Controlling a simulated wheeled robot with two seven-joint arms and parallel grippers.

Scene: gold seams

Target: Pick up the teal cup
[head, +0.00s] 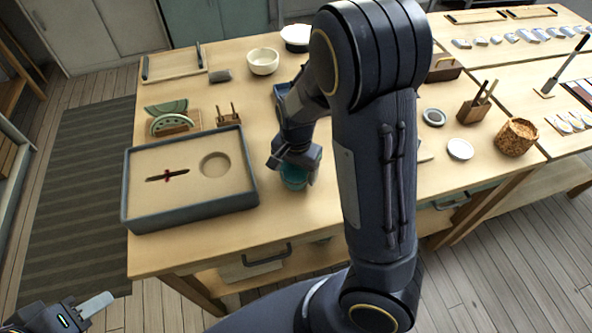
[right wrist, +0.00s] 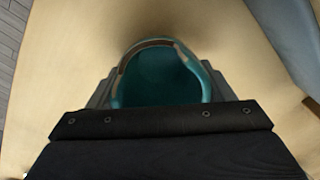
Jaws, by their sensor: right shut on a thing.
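The teal cup (head: 294,176) is on the wooden table, just right of the grey-rimmed tray, partly hidden under my right gripper (head: 293,160). In the right wrist view the teal cup (right wrist: 158,80) sits between the fingers of my right gripper (right wrist: 158,95), with its open mouth facing the camera and part of its rim brown. The right gripper is shut on the cup. I cannot tell whether the cup touches the table. My left gripper (head: 92,308) is at the lower left, away from the table; its fingers are too unclear to judge.
The grey-rimmed tray (head: 128,200) with a round recess and a dark tool is left of the cup. Behind are a cream bowl (head: 263,61), green plates in a rack (head: 170,122) and a small wooden holder (head: 228,116).

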